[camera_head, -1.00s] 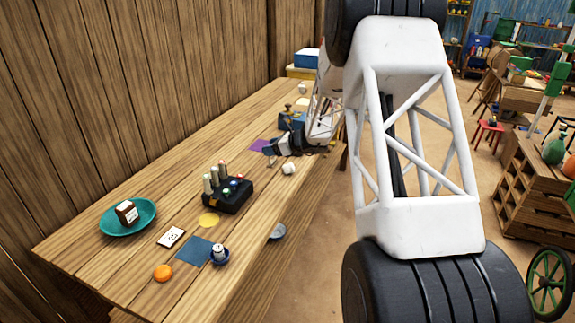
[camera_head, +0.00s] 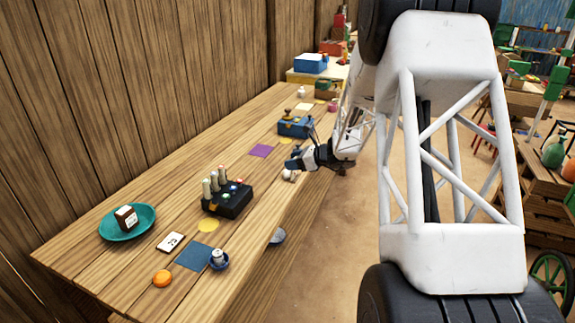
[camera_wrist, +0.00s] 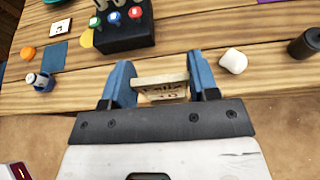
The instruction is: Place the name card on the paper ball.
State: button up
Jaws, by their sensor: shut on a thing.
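My gripper (camera_wrist: 160,80) is shut on a thin, tan name card (camera_wrist: 161,89) with dark marks on its face. The card lies crosswise between the blue fingers in the wrist view. In the head view my gripper (camera_head: 292,163) is over the table's right-hand edge, and the card cannot be made out there. The white paper ball (camera_wrist: 233,61) sits on the planks to the right of the fingers in the wrist view, apart from them. In the head view the paper ball (camera_head: 288,175) shows just below the gripper, partly hidden by it.
A black box with coloured knobs and pegs (camera_head: 228,203) stands nearby on the table. A blue box (camera_head: 295,128) stands farther back.

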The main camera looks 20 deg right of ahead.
jog(key=w+d, duration=0.2)
jog(key=w, duration=0.5)
jog(key=w+d+f, duration=0.1)
jog(key=w+d, duration=0.1)
jog(key=w, duration=0.6)
jog(key=shift+w+f, duration=0.2)
jog(key=shift+f, duration=0.05)
jog(key=shift+f, duration=1.75)
jog(key=shift+f, duration=0.1)
jog(key=o, duration=1.1)
jog(key=shift+o, duration=0.2)
jog(key=v, duration=1.2)
